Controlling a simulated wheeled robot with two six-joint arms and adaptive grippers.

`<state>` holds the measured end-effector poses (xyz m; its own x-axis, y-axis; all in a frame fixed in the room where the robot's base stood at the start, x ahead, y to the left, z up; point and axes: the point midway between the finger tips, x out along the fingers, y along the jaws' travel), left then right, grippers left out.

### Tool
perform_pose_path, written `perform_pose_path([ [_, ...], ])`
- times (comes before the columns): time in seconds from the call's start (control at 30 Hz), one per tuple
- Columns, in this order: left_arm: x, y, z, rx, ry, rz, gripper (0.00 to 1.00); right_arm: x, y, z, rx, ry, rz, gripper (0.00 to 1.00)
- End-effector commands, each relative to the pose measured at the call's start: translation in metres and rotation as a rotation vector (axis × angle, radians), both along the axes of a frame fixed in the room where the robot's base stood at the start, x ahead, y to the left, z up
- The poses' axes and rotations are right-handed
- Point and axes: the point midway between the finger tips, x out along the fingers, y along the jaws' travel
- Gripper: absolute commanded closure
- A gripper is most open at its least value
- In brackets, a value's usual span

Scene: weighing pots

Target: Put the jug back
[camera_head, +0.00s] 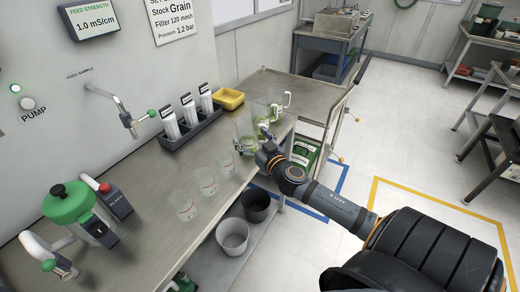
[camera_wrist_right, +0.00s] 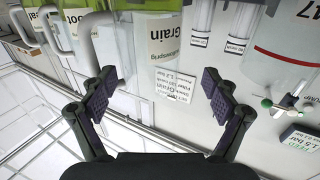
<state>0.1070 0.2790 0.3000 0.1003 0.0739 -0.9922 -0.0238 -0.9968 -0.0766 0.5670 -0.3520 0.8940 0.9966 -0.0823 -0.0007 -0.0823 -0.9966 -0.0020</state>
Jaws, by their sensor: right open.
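Clear jugs with green contents stand close together at the far end of the steel bench. The nearest jug (camera_head: 244,130) is beside my right gripper (camera_head: 264,139); another jug (camera_head: 262,111) stands behind it with a pale handle to the right. In the right wrist view, my right gripper (camera_wrist_right: 160,92) is open, its dark finger pads well apart. A clear jug (camera_wrist_right: 130,45) with a "Grain" label and pale handle shows beyond and between the fingers, and no hold on it is visible. I cannot tell which jug the task means. My left gripper is out of view.
Several clear beakers (camera_head: 205,181) line the bench's front edge. A grey rack (camera_head: 190,130) with white cartridges and a yellow tray (camera_head: 229,98) are behind. A green-lidded vessel (camera_head: 70,203) stands left. Grey and black bins (camera_head: 232,237) sit below. A steel cart (camera_head: 315,97) adjoins the far end.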

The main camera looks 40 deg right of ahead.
Motion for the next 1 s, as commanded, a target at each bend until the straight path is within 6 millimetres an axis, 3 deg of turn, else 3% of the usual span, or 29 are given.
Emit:
perform_pose_path([
  [0.13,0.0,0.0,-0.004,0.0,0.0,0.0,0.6,-0.032,0.004,-0.003,-0.013,0.006,0.008,0.12],
  [0.43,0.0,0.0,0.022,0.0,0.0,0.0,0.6,-0.082,0.007,0.002,-0.005,0.004,0.001,0.12],
  [0.9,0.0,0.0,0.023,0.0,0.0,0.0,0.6,-0.09,0.008,0.0,0.0,-0.001,0.001,0.12],
  [1.0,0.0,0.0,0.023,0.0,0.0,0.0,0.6,-0.09,-0.004,-0.012,-0.018,0.024,-0.029,0.12],
])
